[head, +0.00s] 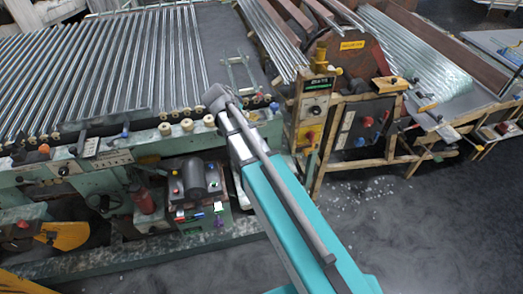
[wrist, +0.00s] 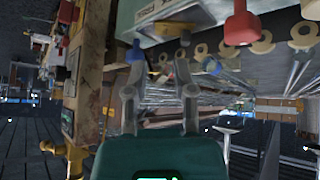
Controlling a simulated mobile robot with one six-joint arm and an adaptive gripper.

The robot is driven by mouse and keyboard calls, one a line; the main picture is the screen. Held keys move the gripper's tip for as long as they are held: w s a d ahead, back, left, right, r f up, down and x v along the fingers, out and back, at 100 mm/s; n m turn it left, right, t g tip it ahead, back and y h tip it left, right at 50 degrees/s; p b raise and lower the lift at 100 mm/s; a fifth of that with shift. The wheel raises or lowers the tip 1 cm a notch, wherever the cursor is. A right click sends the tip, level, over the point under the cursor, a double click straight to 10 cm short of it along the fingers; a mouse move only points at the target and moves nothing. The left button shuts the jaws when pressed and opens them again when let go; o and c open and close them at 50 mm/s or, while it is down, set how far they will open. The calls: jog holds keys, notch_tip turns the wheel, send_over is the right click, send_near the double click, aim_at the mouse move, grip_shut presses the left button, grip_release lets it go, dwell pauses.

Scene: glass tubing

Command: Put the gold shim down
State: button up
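My gripper (wrist: 160,62) shows in the wrist view with its two grey fingers spread apart, and I see nothing clearly clamped between them. A small gold-yellow piece (wrist: 181,73) shows against the inner side of the right finger; I cannot tell whether it is the gold shim or part of the machine behind. In the head view my gripper (head: 216,97) is small and partly hidden by my teal arm. It is above the front edge of the green tubing machine (head: 150,146), near its right end. I cannot make out the shim there.
Long glass tubes (head: 110,70) lie in rows on the machine's bed. A control post (head: 313,115) and wooden-framed machine (head: 360,125) stand to the right. Round cream knobs (head: 187,124) line the machine edge. The dark floor (head: 420,230) at the lower right is mostly clear, with scattered pale fragments.

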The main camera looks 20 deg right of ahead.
jog(key=s+d+f+n+g+y, duration=0.2)
jog(key=s+n+y, duration=0.1)
jog(key=s, duration=0.7)
jog(key=s+d+f+n+g+y, duration=0.1)
jog(key=s+f+n+g+y, duration=0.1)
jog(key=s, duration=0.9)
jog(key=n+g, duration=0.1)
jog(key=n, duration=0.1)
jog(key=shift+d+n+y, duration=0.4)
